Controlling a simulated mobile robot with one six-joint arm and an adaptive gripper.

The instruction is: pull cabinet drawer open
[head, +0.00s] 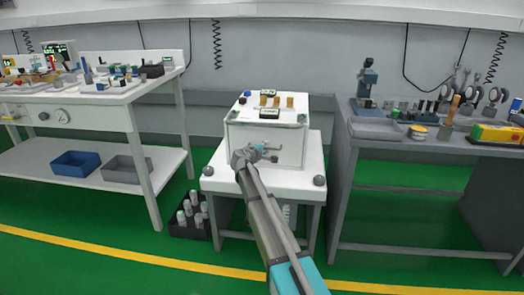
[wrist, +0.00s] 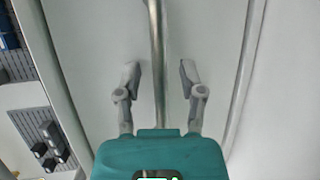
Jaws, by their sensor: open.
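A white cabinet (head: 292,150) stands on a white stand in the middle of the head view. My gripper (head: 268,151) is in front of its front face and hides part of it. In the wrist view my gripper (wrist: 158,74) is open, with one finger on each side of a long metal bar (wrist: 156,40) that looks like a handle. The bar runs between the fingers over a plain white face (wrist: 100,45). Neither finger appears to touch the bar. The drawer's edges cannot be made out clearly.
Several small items lie on the cabinet's top. A white workbench (head: 65,118) stands left, with blue and grey bins on its lower shelf. A grey bench (head: 390,150) with tools stands close on the right. A dark crate of bottles (head: 190,230) sits on the green floor.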

